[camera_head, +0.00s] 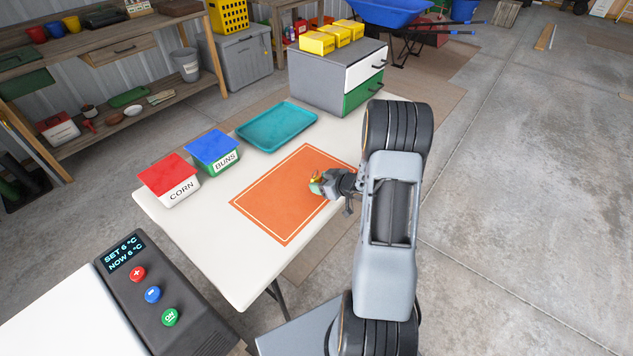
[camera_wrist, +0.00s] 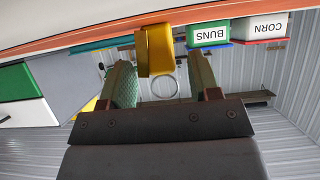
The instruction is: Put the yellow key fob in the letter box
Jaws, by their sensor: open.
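The yellow key fob (camera_wrist: 155,50) appears in the wrist view with a thin metal ring. It shows near the fingertips, in the space between the two green-padded fingers. My gripper (camera_wrist: 163,77) is open, with clear gaps at both sides of the fob and ring. In the head view my gripper (camera_head: 318,186) is low over the orange mat (camera_head: 272,198), and a small yellow bit of the fob (camera_head: 316,178) shows beside the fingers. Most of the fob is hidden there. I cannot make out a letter box in either view.
The white table (camera_head: 190,238) carries a CORN box (camera_head: 178,192), a BUNS box (camera_head: 228,162), a teal tray (camera_head: 275,127) and a grey drawer unit (camera_head: 316,87) with yellow boxes (camera_head: 317,43) on top. A button panel (camera_head: 180,292) stands at front left. Bare mat lies left of my gripper.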

